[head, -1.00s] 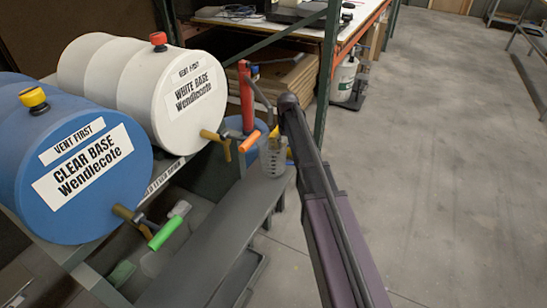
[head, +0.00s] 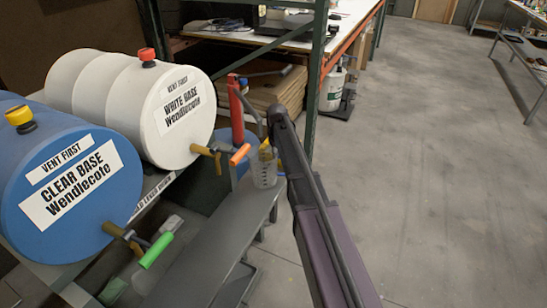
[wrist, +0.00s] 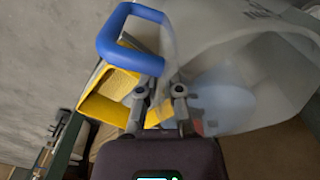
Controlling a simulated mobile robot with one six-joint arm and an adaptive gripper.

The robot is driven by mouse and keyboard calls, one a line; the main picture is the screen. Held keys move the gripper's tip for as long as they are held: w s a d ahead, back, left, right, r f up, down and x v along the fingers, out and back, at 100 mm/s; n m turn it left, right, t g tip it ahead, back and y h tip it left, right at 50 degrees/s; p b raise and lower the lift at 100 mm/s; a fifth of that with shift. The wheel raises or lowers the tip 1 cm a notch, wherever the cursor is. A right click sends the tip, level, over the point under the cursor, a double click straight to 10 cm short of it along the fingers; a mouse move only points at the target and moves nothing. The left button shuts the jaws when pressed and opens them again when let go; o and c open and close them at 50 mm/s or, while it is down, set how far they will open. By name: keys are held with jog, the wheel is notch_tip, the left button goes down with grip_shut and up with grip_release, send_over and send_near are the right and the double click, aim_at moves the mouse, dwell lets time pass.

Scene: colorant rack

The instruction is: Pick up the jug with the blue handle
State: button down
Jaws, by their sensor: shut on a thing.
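The jug (head: 264,174) is clear with measuring marks. In the head view it is upright at the far end of the grey bench; I cannot tell whether its base touches the bench. In the wrist view its large translucent body (wrist: 245,70) fills the right side, tilted in the picture. Its blue handle (wrist: 128,35) loops above the fingers. My gripper (wrist: 160,97) is shut on the jug at the lower end of the handle, where the fingers partly hide the grip. In the head view my arm hides most of the handle.
A grey bench (head: 205,240) runs below the blue drum (head: 60,190) and the white drum (head: 150,110), whose taps stick out over it. A yellow object (wrist: 110,90) is behind the fingers. Open floor is right.

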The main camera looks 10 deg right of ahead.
jog(key=shift+r+p, duration=1.5)
jog(key=shift+r, duration=0.05)
jog(key=shift+s+r, duration=0.25)
jog(key=shift+r, duration=0.05)
jog(key=s+d+r+p, duration=0.1)
jog(key=s+d, duration=0.1)
jog(key=s, duration=1.3)
jog(key=shift+s+d, duration=0.15)
jog(key=shift+p, duration=0.3)
notch_tip(320, 180, up, 16)
jog(key=p, duration=1.6)
jog(key=shift+s, duration=0.1)
